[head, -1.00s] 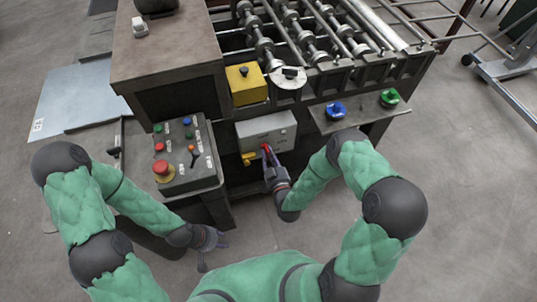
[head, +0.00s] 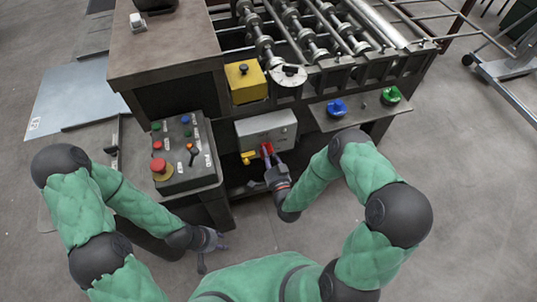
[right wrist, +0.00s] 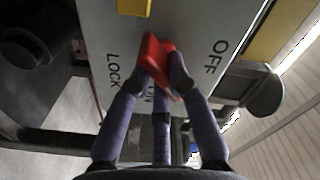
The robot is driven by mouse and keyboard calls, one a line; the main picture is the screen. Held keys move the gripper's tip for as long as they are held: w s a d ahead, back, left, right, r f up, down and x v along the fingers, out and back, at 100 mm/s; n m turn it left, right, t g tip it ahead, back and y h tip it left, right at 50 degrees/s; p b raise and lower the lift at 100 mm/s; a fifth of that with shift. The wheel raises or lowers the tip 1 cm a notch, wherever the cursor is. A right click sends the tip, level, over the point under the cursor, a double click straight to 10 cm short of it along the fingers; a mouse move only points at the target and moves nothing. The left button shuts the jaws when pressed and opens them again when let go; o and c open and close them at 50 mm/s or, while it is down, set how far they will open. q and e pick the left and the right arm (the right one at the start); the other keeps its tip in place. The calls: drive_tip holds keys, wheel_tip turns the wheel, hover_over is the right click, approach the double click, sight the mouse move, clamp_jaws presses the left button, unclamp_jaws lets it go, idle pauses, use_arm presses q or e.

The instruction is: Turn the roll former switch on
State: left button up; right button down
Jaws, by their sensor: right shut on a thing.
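The grey switch box (head: 280,131) is on the front of the machine, below the rollers. Its red switch handle (head: 266,149) is at the lower front edge. My right gripper (head: 269,160) is shut on the red handle. In the right wrist view the red handle (right wrist: 154,62) sits between the fingers of my right gripper (right wrist: 160,82). The "LOCK" label is left of it, "OFF" is right, and a label partly hidden by the fingers ends in N. My left gripper (head: 211,250) is open and empty, low beside the control stand.
A control panel (head: 202,172) with buttons and a red emergency stop stands left of the switch box. A yellow box (head: 246,82) and a round dial (head: 289,76) are above it. A yellow part (head: 248,157) is close left of the handle. A shelf (head: 358,112) with blue and green parts is right.

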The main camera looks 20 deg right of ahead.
drive_tip(key=m, duration=0.4)
drive_tip(key=shift+f+m+b, duration=0.1)
drive_tip(key=shift+m+b, duration=0.2)
drive_tip(key=shift+a+m, duration=0.1)
drive_tip(key=shift+m, duration=1.6)
drive_tip(key=c, duration=1.2)
unclamp_jaws()
drive_tip(key=shift+s, duration=0.1)
drive_tip(key=s, duration=1.2)
drive_tip(key=shift+d, duration=0.2)
drive_tip(key=shift+w+f, duration=0.1)
drive_tip(key=shift+w, duration=0.05)
